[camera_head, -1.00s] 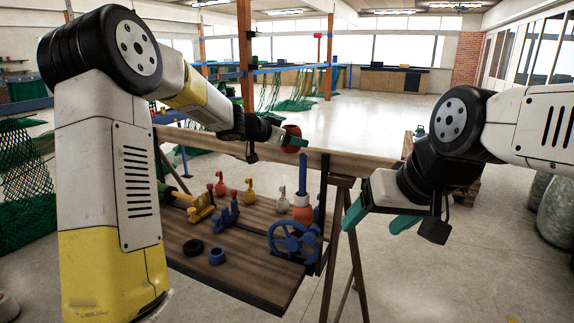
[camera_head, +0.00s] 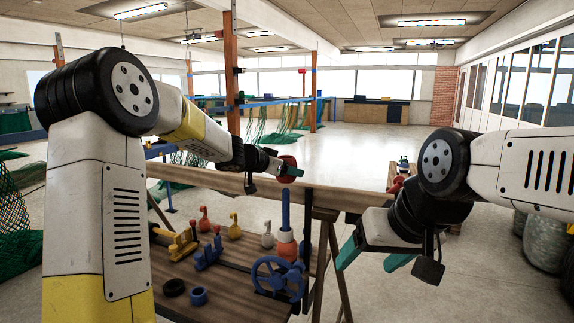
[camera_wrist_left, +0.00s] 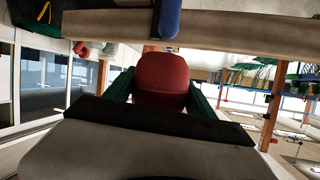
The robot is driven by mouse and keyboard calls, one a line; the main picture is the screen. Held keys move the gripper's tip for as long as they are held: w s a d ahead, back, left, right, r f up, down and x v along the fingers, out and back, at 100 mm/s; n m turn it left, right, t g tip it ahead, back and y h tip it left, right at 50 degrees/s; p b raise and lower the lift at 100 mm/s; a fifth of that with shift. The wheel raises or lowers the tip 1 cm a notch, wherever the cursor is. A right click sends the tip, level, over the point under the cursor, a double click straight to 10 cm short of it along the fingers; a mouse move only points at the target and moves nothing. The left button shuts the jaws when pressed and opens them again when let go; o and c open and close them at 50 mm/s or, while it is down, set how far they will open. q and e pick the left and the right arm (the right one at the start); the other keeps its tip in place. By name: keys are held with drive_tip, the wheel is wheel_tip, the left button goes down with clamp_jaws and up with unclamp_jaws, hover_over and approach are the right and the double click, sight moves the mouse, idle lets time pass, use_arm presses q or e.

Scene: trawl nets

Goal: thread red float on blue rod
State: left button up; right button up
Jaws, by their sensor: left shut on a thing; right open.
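The red float (camera_head: 287,168) is held in my left gripper (camera_head: 284,170), a little above the table's back rail. In the left wrist view the red float (camera_wrist_left: 162,82) sits between the teal fingers (camera_wrist_left: 162,90). The blue rod (camera_head: 286,208) stands upright on the table, its top just below the float. A gap seems to show between them, though the depth is hard to judge. The blue rod (camera_wrist_left: 170,18) also shows in the left wrist view, beyond the float. An orange-and-white piece (camera_head: 286,248) is around the rod's lower part. My right gripper (camera_head: 373,258) is open and empty, right of the table.
A blue handwheel (camera_head: 277,279) stands in front of the rod. Open floor lies beyond.

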sight(284, 190)
use_arm(q)
drive_tip(key=shift+f, duration=3.6)
drive_tip(key=o, duration=1.5)
drive_tip(key=shift+c, duration=0.2)
drive_tip(key=v, duration=0.7)
drive_tip(key=shift+s+a+r, duration=0.15)
drive_tip(key=shift+s+a, duration=0.1)
drive_tip(key=shift+s, duration=0.05)
